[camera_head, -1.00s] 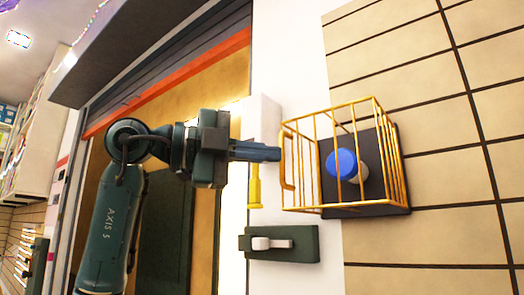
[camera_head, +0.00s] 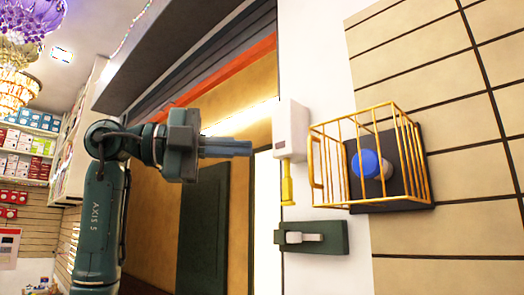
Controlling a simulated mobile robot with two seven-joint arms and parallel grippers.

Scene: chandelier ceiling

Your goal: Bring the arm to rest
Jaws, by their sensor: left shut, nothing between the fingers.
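My left arm (camera_head: 100,215) comes up from the lower left and bends over at its top. My left gripper (camera_head: 250,148) points to the right with its fingers together and nothing between them. Its tips are apart from the wall fixtures, left of the white box. My right gripper is not in view.
A yellow wire cage (camera_head: 428,170) on a dark plate surrounds a blue knob (camera_head: 366,164). Left of it are a white box (camera_head: 292,128) with a yellow handle (camera_head: 288,188) and a dark green plate with a light lever (camera_head: 306,237). Stocked shelves (camera_head: 28,150) stand at far left.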

